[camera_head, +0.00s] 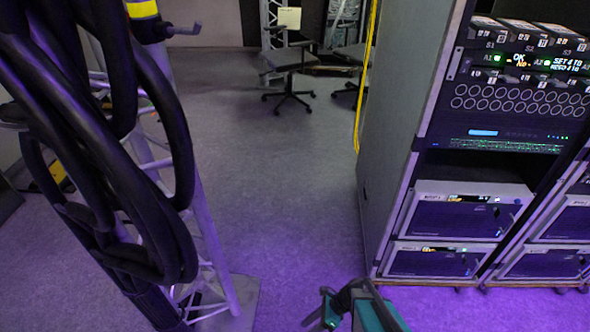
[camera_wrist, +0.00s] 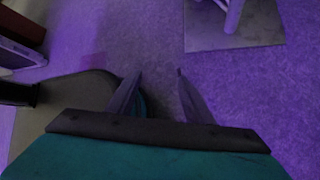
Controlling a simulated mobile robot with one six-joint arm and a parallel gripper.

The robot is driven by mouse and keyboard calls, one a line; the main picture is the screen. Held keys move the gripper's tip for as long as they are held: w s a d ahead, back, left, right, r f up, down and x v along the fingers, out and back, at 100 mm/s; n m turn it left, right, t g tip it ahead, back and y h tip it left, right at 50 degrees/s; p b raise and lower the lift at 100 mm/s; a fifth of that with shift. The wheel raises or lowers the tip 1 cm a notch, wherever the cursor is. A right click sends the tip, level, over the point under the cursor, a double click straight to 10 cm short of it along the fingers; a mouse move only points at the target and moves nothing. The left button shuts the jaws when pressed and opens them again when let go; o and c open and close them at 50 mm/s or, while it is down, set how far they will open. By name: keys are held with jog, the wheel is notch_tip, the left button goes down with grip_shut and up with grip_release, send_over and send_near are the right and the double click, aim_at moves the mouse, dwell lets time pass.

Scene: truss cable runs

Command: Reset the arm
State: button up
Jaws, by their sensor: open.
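My gripper (camera_wrist: 154,92) shows in the wrist view with its two grey fingers apart and nothing between them. In the head view, part of my teal and black arm (camera_head: 362,308) shows at the bottom edge, low over the floor, between the truss and the rack. The grey truss (camera_head: 205,235) stands on the left with thick black cables (camera_head: 150,170) looped on it. The truss base plate (camera_wrist: 235,28) shows at the top right of the wrist view, apart from the fingers.
An equipment rack (camera_head: 400,120) with lit panels stands on the right. A yellow cable (camera_head: 366,80) hangs by its far edge. Office chairs (camera_head: 288,75) stand at the back. The floor (camera_head: 270,170) between truss and rack is clear.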

jog(key=s+d+r+n+g+h, duration=0.1)
jog(key=s+d+n+h, duration=0.7)
jog(key=n, duration=1.3)
jog(key=shift+s+d+r+g, duration=0.35)
jog(key=shift+s+d+g, duration=0.35)
jog(key=shift+s+d, duration=1.25)
jog(key=shift+w+d, duration=0.4)
jog(key=shift+w, duration=0.1)
